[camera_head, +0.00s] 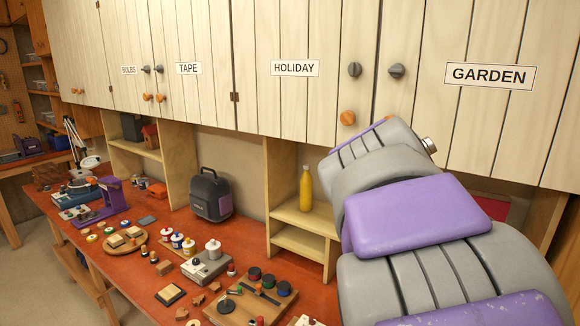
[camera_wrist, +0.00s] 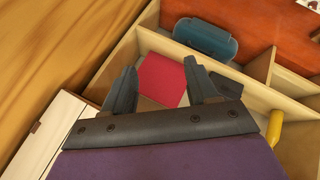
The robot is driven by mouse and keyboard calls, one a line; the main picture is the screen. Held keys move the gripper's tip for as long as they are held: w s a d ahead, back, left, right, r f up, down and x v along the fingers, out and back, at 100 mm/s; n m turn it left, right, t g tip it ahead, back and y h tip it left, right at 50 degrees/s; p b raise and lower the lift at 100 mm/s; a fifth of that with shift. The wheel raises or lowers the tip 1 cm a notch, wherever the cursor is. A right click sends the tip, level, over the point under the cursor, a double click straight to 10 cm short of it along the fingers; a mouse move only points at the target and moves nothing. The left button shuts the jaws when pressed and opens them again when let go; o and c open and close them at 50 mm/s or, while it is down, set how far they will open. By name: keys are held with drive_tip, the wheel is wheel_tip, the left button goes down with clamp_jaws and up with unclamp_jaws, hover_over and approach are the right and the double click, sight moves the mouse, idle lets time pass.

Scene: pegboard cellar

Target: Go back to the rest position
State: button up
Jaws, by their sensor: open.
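My gripper (camera_wrist: 164,92) shows in the wrist view with its two dark fingers spread apart. Between and beyond the fingers lies a red flat-sided thing (camera_wrist: 160,78) in a wooden compartment. I see nothing held between the fingertips. In the head view my grey and purple arm fills the lower right, and the gripper itself is not visible there. The arm hides part of the shelf and the cabinet behind it.
Wooden cabinets labelled GARDEN (camera_head: 490,76) and HOLIDAY (camera_head: 295,68) hang above. A yellow bottle (camera_head: 305,188) stands on a wooden shelf (camera_head: 300,215). A dark lunch box (camera_head: 210,195) and many small items cover the red bench (camera_head: 150,255). A blue container (camera_wrist: 205,38) lies beyond the gripper.

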drive_tip(key=s+a+f+n+g+y+b, duration=0.1)
drive_tip(key=s+a+f, duration=0.4)
drive_tip(key=s+f, duration=0.7)
drive_tip(key=s+a+f+n+g+y+b, duration=0.1)
drive_tip(key=s+a+f+g+y, duration=0.3)
drive_tip(key=s+f, duration=0.9)
drive_tip(key=s+a+y, duration=0.2)
drive_tip(key=s, duration=0.1)
drive_tip(key=shift+s+f, duration=0.15)
drive_tip(key=shift+f, duration=0.05)
drive_tip(key=shift+o, duration=0.7)
